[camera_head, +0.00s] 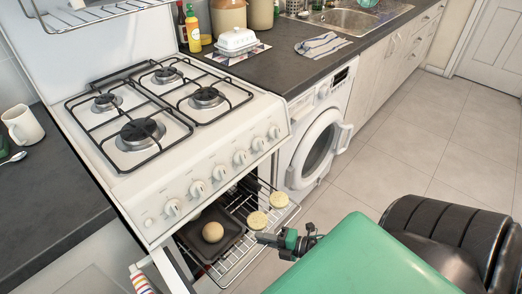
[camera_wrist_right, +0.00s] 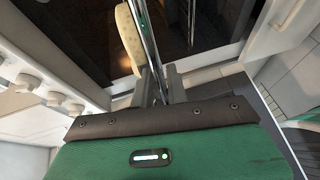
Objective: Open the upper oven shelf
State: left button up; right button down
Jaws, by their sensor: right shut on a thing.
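The upper oven shelf is a wire rack (camera_head: 233,262) sticking out of the open oven under the white stove's knob panel. Two round pale buns (camera_head: 257,220) (camera_head: 279,200) rest at its right side. My right gripper (camera_head: 262,239) is at the rack's front edge, shut on its metal bar. In the right wrist view the gripper (camera_wrist_right: 156,84) has its fingers around the rack bar (camera_wrist_right: 147,40), beside a bun (camera_wrist_right: 130,38). A dark tray (camera_head: 232,240) holding another bun (camera_head: 213,232) shows in the oven. My left gripper is out of view.
The stove (camera_head: 175,140) has burners with black grates on top. A washing machine (camera_head: 318,140) stands right of the oven under the counter (camera_head: 270,66). A striped towel (camera_head: 140,281) hangs at the lower left. Tiled floor (camera_head: 400,145) is clear at the right.

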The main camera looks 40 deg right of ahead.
jog(key=shift+s+f, duration=0.35)
jog(key=shift+f, duration=0.2)
jog(key=c, duration=1.6)
grip_release()
jog(key=shift+o, duration=0.2)
jog(key=shift+w, duration=0.15)
jog(key=shift+w+r, duration=0.15)
jog(key=shift+r, duration=0.15)
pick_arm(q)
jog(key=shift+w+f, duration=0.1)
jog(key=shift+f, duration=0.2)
pick_arm(e)
jog(key=v, duration=1.3)
jog(key=shift+s+d, duration=0.25)
jog(key=shift+s, duration=0.1)
jog(key=shift+r, duration=0.1)
